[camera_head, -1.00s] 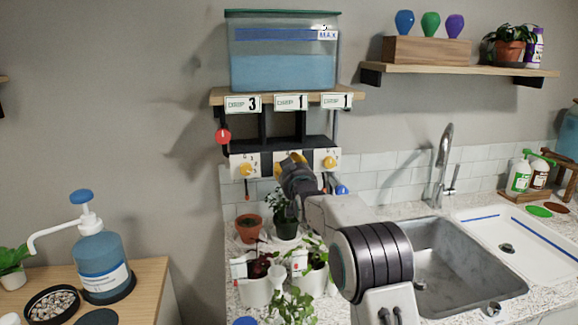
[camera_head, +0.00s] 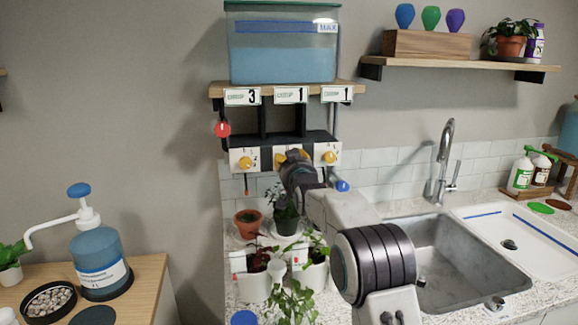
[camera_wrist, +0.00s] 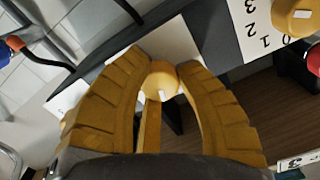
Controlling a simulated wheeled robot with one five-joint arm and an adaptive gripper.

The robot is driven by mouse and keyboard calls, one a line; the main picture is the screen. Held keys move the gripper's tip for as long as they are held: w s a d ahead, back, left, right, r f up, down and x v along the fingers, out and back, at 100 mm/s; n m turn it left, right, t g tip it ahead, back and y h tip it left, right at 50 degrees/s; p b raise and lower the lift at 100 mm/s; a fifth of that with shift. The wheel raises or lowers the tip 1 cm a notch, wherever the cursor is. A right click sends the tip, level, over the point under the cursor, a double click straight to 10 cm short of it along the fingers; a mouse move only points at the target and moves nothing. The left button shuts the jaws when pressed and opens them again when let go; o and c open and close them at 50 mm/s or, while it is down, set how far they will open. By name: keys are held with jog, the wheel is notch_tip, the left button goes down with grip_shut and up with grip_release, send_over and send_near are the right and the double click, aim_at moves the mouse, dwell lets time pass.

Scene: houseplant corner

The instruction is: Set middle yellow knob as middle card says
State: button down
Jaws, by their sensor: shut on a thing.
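The middle yellow knob (camera_wrist: 160,78) sits on a pale dial plate, with a small white mark on its face. My gripper (camera_wrist: 170,85) has its yellow fingers closed around it. In the head view my gripper (camera_head: 294,158) covers most of the middle dial, so its numbers are hidden. The middle card (camera_head: 291,95) reads 1. The left card (camera_head: 242,96) reads 3 and the right card (camera_head: 337,94) reads 1. The left yellow knob (camera_head: 246,162) and right yellow knob (camera_head: 330,158) stand on either side.
A water tank (camera_head: 283,60) stands on the shelf above the cards. A red ball (camera_head: 222,129) hangs left of the dials and a blue ball (camera_head: 342,185) lies low at right. Potted plants (camera_head: 247,222) crowd the counter below. The sink (camera_head: 460,265) is at right.

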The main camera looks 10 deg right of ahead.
jog(key=shift+r+m+b, duration=0.25)
jog(key=shift+m+b, duration=0.25)
jog(key=shift+m, duration=0.65)
jog(key=shift+r+m+b, duration=0.2)
jog(key=shift+m+b, duration=0.3)
jog(key=shift+m, duration=0.65)
jog(key=shift+d, duration=0.1)
jog(key=c, duration=1.2)
grip_release()
jog(key=shift+c, duration=0.2)
jog(key=o, duration=0.3)
jog(key=shift+f, duration=0.1)
jog(key=shift+o, duration=0.4)
jog(key=shift+f, duration=0.15)
jog(key=shift+s, duration=0.1)
jog(key=s, duration=1.1)
jog(key=shift+s, duration=0.35)
